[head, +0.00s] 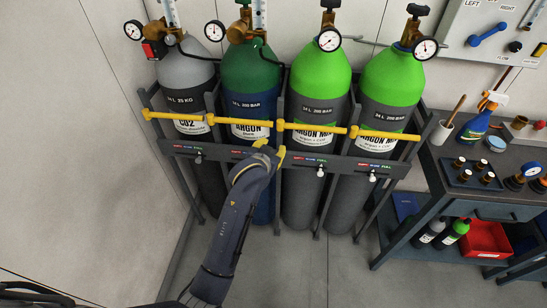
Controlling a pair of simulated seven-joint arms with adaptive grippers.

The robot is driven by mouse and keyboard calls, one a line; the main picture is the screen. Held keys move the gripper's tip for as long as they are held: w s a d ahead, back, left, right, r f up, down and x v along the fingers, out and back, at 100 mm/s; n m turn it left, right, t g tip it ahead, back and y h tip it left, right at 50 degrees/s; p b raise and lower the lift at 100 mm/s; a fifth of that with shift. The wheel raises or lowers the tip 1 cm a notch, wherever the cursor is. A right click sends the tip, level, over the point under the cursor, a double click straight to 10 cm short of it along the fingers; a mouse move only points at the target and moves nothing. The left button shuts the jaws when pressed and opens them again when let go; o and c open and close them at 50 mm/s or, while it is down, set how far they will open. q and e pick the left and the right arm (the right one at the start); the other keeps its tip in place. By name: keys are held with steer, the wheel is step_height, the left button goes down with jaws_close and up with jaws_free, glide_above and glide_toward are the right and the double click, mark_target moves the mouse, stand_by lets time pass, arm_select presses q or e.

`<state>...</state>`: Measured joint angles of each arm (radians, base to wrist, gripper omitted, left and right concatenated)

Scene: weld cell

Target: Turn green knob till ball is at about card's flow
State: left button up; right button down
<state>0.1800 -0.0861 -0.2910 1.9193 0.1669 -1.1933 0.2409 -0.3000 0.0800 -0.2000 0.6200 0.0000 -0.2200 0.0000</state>
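Two flow tubes with scales stand at the top edge, one on the grey CO2 cylinder (187,72) and one (259,14) on the dark green argon cylinder (250,75). Both are cut off by the frame, and I cannot make out a ball in either. My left gripper (271,149) is in front of the argon cylinder, just below the yellow retaining bar (245,122). Its two yellow fingertips look apart, with nothing visible between them. My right gripper is out of view.
Two bright green mixed-gas cylinders (320,80) stand to the right in the same rack (340,164). Round gauges (329,40) stick out at the cylinder tops. A cart at right holds a spray bottle (478,122) and a red bin (486,238). The floor in front is clear.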

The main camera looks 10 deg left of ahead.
arm_select(q)
steer(key=shift+s+d+f, duration=0.1)
steer(key=shift+s+f, duration=0.05)
steer(key=shift+f, duration=1.85)
